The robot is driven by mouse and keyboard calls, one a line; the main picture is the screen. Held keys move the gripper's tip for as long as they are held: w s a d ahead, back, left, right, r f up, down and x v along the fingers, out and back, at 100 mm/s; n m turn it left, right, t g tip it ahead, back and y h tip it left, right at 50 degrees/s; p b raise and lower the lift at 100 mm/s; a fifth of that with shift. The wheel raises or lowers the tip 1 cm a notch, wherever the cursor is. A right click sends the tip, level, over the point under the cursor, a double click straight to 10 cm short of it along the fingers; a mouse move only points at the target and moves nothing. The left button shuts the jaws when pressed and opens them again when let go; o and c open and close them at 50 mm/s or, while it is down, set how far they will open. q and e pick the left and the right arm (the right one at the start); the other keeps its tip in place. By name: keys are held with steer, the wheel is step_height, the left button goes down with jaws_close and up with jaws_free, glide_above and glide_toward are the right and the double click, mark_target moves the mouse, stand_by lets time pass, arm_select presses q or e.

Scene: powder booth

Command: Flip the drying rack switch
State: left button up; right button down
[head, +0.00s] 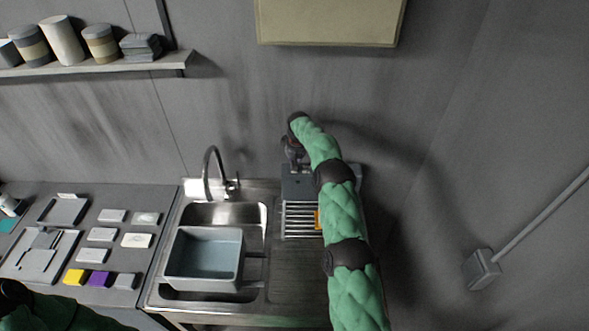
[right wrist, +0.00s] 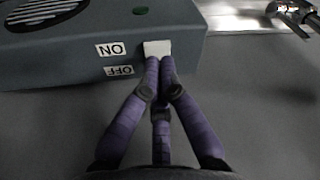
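The drying rack (head: 300,218) stands on the right side of the sink's steel top, partly hidden behind my right arm. A dark grey unit (head: 292,183) sits at its back; the right wrist view shows such a grey housing (right wrist: 60,62) close up. On its edge is a white switch (right wrist: 157,48), beside upside-down ON and OFF labels, nearer ON. My right gripper (right wrist: 163,64) has its purple fingers together, empty, tips at the switch's lower edge; whether they press it I cannot tell. In the head view this gripper (head: 292,155) is over the unit.
Left of the rack are a tap (head: 211,165) and a basin (head: 204,258) in the sink. A beige box (head: 330,22) hangs on the wall above.

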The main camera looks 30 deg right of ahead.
steer(key=shift+f+b, duration=0.65)
steer(key=shift+f, duration=0.15)
stand_by(0.4)
steer(key=shift+r+p, duration=0.35)
steer(key=shift+r, duration=1)
steer(key=shift+r+p, duration=0.8)
steer(key=shift+r, duration=1.4)
steer(key=shift+f, duration=0.1)
